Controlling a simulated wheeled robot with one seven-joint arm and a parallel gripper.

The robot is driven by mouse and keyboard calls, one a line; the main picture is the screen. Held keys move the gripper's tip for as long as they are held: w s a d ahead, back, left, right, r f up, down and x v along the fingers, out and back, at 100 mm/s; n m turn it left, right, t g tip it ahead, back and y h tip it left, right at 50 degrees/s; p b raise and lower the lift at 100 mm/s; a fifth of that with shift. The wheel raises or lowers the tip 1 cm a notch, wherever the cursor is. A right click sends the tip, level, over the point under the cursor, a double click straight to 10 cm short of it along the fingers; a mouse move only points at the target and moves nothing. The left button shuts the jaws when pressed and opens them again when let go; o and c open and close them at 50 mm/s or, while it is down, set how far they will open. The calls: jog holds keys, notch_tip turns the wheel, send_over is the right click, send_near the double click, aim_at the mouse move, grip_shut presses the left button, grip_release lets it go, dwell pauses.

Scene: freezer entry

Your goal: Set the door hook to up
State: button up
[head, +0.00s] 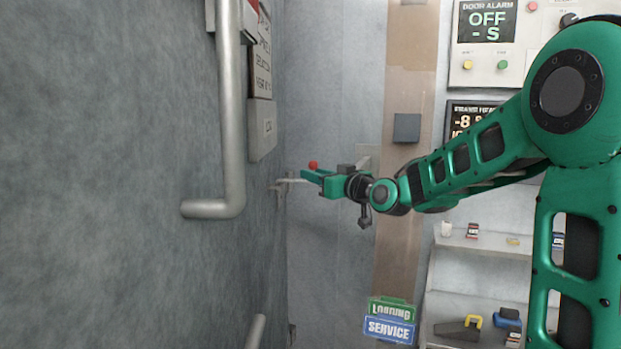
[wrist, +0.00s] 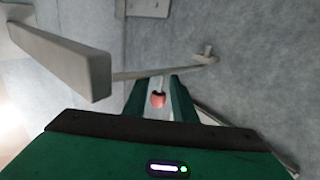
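The door hook (head: 293,181) is a thin pale metal bar lying about level across the gap between the grey door and the wall beside it. In the wrist view the bar (wrist: 188,68) reaches a small metal catch (wrist: 206,55). A red knob (head: 313,165) on a short stem belongs to the hook. My gripper (head: 308,180) is at the hook, with the knob showing just above its fingers. In the wrist view the red knob (wrist: 158,99) lies between the two green fingers (wrist: 160,92), with a gap on each side. The gripper looks open and not clamped on it.
A large tubular door handle (head: 232,120) stands out from the door at the left. A grey block (wrist: 70,62) is close to the gripper in the wrist view. Shelves (head: 480,243) with small items and alarm panels (head: 490,40) are on the right.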

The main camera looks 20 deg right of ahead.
jog(key=shift+w+a, duration=0.15)
jog(key=shift+w, duration=0.3)
grip_shut()
dwell(1.2)
